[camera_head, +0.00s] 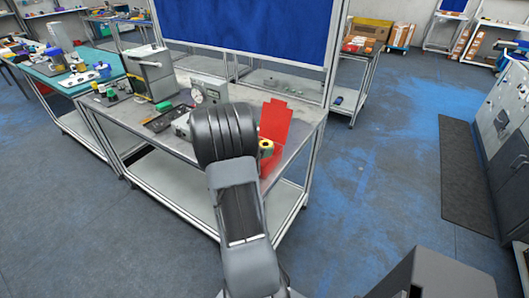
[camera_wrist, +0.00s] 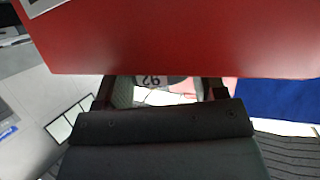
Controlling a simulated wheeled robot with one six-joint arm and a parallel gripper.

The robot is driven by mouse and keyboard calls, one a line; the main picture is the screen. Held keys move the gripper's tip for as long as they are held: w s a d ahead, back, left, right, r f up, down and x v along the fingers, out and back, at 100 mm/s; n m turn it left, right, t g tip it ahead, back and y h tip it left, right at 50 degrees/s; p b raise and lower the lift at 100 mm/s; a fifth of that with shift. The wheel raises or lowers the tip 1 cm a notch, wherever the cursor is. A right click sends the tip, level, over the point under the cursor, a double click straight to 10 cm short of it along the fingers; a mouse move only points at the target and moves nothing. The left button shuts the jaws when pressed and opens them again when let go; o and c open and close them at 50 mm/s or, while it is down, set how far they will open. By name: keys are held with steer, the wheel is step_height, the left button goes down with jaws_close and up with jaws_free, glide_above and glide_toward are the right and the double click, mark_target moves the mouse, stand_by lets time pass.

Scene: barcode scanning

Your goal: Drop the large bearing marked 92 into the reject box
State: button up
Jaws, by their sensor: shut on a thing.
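The large bearing marked 92 (camera_wrist: 152,82) shows partly in the wrist view, with its number upside down. My gripper (camera_wrist: 163,90) is shut on it, one dark finger on each side. The red reject box (camera_wrist: 190,35) fills the top of the wrist view, and its wall hides part of the bearing. In the head view the red box (camera_head: 275,125) stands at the right end of the metal workbench. My arm hides the gripper and the bearing there. I cannot tell whether the bearing is over the box opening or beside it.
A small yellow and black item (camera_head: 265,149) shows beside the box. A blue panel (camera_head: 250,28) rises behind.

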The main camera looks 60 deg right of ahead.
steer(key=shift+f+b, duration=0.45)
steer(key=shift+f, duration=0.2)
steer(key=o, duration=1.2)
steer(key=shift+c, duration=0.2)
steer(key=shift+a, duration=0.1)
steer(key=v, duration=1.3)
steer(key=shift+a, duration=0.3)
steer(key=shift+w+r, duration=0.1)
steer(key=shift+w, duration=0.05)
